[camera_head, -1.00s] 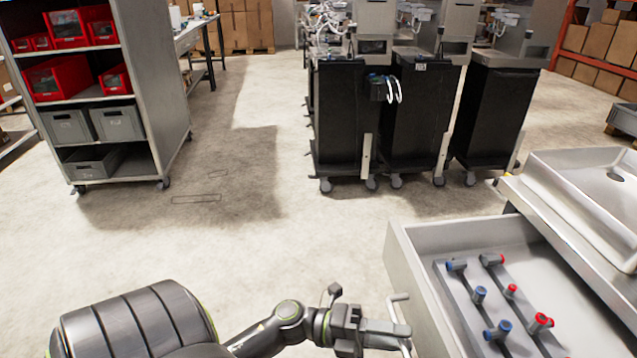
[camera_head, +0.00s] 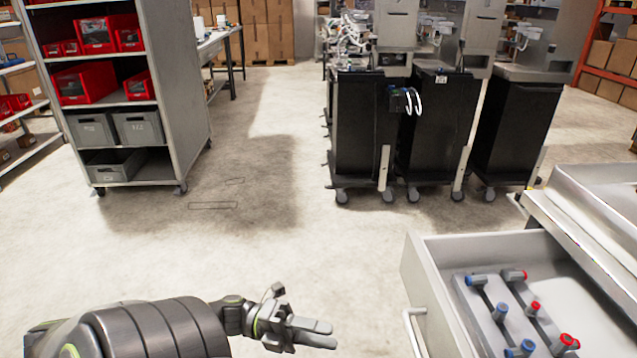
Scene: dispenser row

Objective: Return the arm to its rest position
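My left arm comes in along the bottom left. Its gripper (camera_head: 318,334) is over bare floor, left of the open drawer (camera_head: 412,272), and apart from the drawer's handle (camera_head: 408,330). Its two fingers lie close to each other in this view, and nothing shows between them; how far apart they are is hard to tell. My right arm and gripper are not in view.
The drawer holds blue- and red-ended fittings (camera_head: 500,312) on grey strips. A shelf cart (camera_head: 185,95) with red and grey bins stands at the left. Dark wheeled dispenser cabinets (camera_head: 365,130) stand at the back. The floor between is clear.

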